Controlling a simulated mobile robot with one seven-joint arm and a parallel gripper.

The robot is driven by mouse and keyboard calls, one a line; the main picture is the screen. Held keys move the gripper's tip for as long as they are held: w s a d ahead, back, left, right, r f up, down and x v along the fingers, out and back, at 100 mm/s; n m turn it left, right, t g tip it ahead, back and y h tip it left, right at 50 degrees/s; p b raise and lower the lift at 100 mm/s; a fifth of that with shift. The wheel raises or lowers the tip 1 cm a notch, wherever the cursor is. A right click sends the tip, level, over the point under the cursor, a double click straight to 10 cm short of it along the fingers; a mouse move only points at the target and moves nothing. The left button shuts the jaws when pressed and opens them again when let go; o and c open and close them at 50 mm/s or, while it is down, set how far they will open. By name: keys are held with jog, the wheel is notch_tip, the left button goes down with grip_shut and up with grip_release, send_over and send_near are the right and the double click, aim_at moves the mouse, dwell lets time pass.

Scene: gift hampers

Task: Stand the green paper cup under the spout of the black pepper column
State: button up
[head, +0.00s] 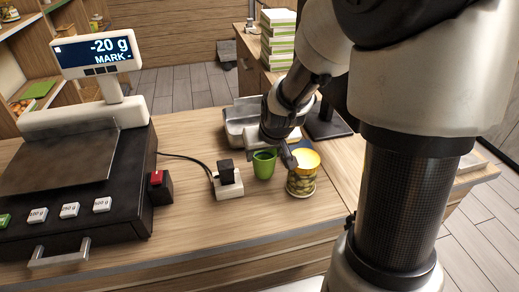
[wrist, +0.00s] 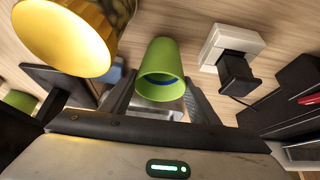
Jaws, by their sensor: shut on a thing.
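The green paper cup (head: 264,165) is upright at the counter, between a white socket block and a yellow-lidded jar. My gripper (head: 274,150) is at the cup, partly hidden by my own wrist. In the wrist view the cup (wrist: 161,58) sits between the two fingers of my gripper (wrist: 160,102), its open mouth towards the camera. The gripper is shut on it. I cannot tell whether the cup's base touches the counter. A black stand (head: 326,122) is behind my arm; its upper part is hidden, and I see no spout or pepper label.
The yellow-lidded jar (head: 302,182) is close right of the cup. The white socket block (head: 228,183) with a black plug is close left. A metal tray (head: 240,125) lies behind, and a scale (head: 75,180) stands left. The front counter strip is clear.

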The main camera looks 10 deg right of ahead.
jog(key=shift+f, duration=0.65)
jog(key=shift+f, duration=0.1)
jog(key=shift+f, duration=0.2)
jog(key=o, duration=1.1)
jog(key=shift+r, duration=0.15)
